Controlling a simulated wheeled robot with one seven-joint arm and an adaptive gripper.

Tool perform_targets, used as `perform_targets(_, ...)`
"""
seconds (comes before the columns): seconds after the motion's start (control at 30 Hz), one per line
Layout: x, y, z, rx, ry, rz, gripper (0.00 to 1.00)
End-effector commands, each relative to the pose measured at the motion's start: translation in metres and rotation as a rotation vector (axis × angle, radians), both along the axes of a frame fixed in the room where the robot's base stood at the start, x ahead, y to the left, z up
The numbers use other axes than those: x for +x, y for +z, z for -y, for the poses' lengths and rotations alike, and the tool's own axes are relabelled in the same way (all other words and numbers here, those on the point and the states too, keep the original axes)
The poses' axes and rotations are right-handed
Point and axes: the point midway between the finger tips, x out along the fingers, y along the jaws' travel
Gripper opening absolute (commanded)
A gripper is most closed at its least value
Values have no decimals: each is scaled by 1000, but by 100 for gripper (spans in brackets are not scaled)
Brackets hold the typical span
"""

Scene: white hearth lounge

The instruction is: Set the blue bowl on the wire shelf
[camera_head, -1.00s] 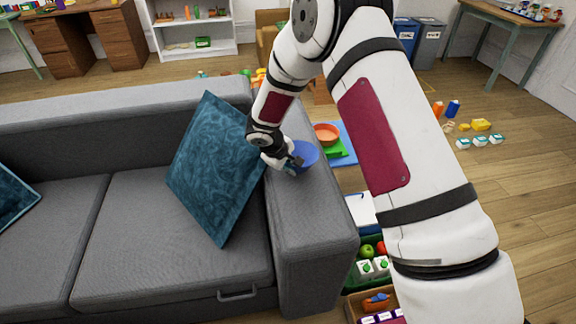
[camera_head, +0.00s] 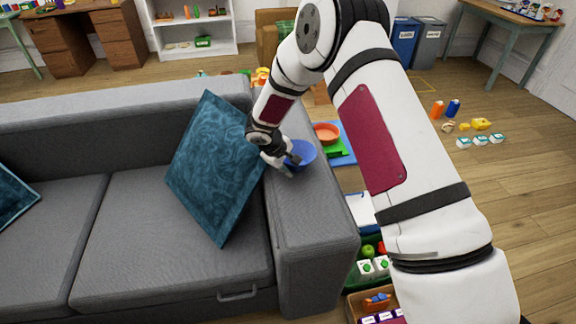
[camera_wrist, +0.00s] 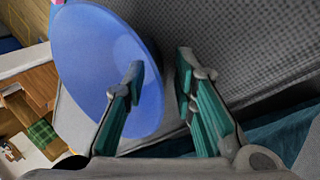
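The blue bowl (camera_head: 302,153) is at the sofa's right armrest (camera_head: 312,235), by its upper part. It fills the left of the wrist view (camera_wrist: 85,60). My gripper (camera_head: 288,163) is at the bowl's near left side. In the wrist view my gripper (camera_wrist: 160,75) has its fingers apart, one over the bowl's inside and one beyond its rim. The rim runs between them, with a gap seen beside it. I cannot make out a wire shelf in these views.
A teal cushion (camera_head: 212,165) leans on the sofa just left of my gripper. Right of the armrest are an orange bowl (camera_head: 327,133) and a green crate (camera_head: 350,275) of items. A white bookcase (camera_head: 195,48) stands at the back. Small items lie on the floor at right.

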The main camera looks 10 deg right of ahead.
Motion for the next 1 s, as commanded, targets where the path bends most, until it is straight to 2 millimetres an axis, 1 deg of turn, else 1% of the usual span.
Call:
perform_targets(0.17,0,3,0,0,-1,0,25)
perform_targets(0.23,-1,8,-2,0,1,2,25)
perform_targets(0.37,-7,28,-10,0,0,4,25)
perform_targets(0.6,-22,73,-27,0,1,3,25)
perform_targets(0.7,-28,88,-33,1,0,3,25)
perform_targets(0.83,-33,102,-39,0,0,1,25)
perform_targets(1.0,-36,109,-42,0,1,0,25)
